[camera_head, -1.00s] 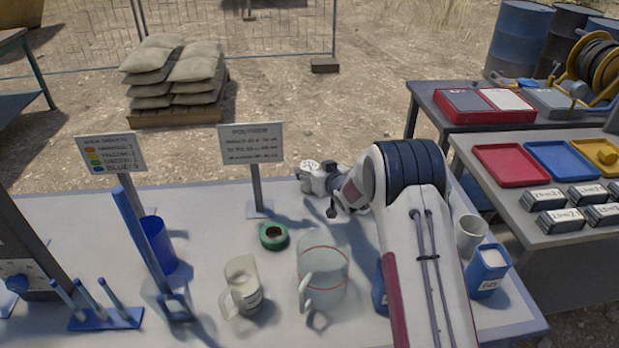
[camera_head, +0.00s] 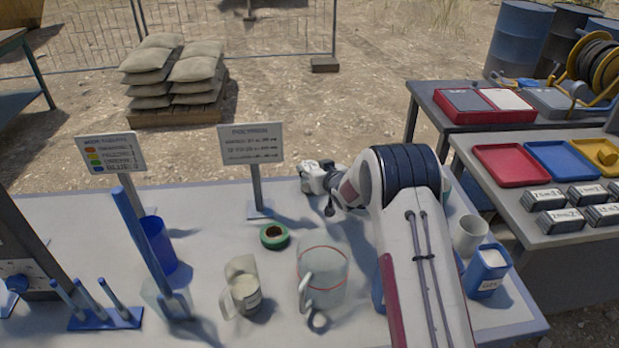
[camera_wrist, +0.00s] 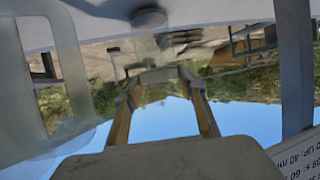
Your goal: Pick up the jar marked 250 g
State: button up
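A blue jar (camera_head: 488,272) with pale contents and a white label stands at the right end of the white table; its label is too blurred to read for certain. A second blue container (camera_head: 377,291) shows only as a strip behind my arm, with its label hidden. I cannot tell which one is marked 250 g. My gripper (camera_wrist: 160,76) points outward in the wrist view, with its two tan-sided fingers slanting inward. Whether its tips meet is unclear. No jar is seen in it. In the head view my wrist is above the table's far edge, away from both blue containers.
A clear jug (camera_head: 323,277), a beige measuring cup (camera_head: 241,290) and green tape (camera_head: 274,236) stand left of my arm. A white cup (camera_head: 469,235) is beside the blue jar. A polymer sign (camera_head: 252,145) rises near my wrist. The table's front right corner is bare.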

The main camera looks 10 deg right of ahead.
grip_shut()
jog(key=shift+r, duration=0.1)
notch_tip(320, 180, up, 10)
dwell(0.6)
